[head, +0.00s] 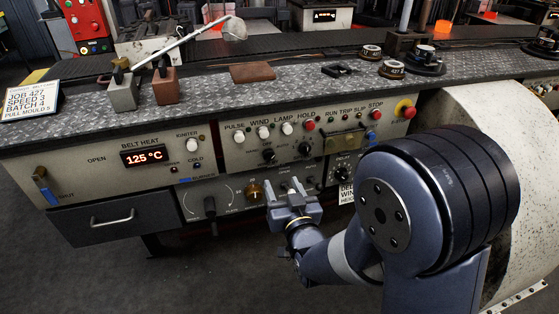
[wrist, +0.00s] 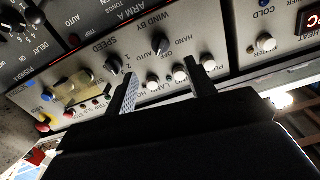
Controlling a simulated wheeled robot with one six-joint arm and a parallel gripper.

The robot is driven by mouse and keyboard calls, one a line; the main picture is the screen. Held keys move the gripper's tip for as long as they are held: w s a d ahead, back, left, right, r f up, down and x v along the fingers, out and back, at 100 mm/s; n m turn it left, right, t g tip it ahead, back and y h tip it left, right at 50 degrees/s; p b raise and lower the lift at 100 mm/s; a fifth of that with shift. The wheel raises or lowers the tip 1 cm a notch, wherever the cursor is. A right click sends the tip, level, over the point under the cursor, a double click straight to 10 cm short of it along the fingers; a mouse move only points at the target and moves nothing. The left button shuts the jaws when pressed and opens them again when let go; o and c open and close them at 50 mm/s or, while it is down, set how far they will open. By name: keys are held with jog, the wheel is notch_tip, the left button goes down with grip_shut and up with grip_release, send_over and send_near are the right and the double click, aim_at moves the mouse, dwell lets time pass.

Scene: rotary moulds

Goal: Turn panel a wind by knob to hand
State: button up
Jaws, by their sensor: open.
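The wind-by knob (head: 268,155) is a small black rotary knob on the grey arm panel (head: 221,139), below the white buttons. In the upside-down wrist view, the same black knob (wrist: 160,43) sits by the WIND BY lettering, between and beyond the fingertips. Its exact pointer setting is too small to tell. My gripper (head: 284,186) is open and empty, just below and in front of the panel, apart from the knob. Its two fingers (wrist: 160,70) also show in the wrist view.
A similar black speed knob (head: 304,149) is right of it. White buttons (head: 262,132) and a red hold button (head: 309,125) stick out above. A red stop button (head: 405,109) is farther right. A lower panel with a brass knob (head: 255,192) is close to my gripper.

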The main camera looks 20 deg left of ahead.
aim_at(271, 159)
jog(key=x, duration=1)
jog(key=shift+w+a, duration=0.15)
jog(key=shift+w, duration=0.2)
jog(key=c, duration=1)
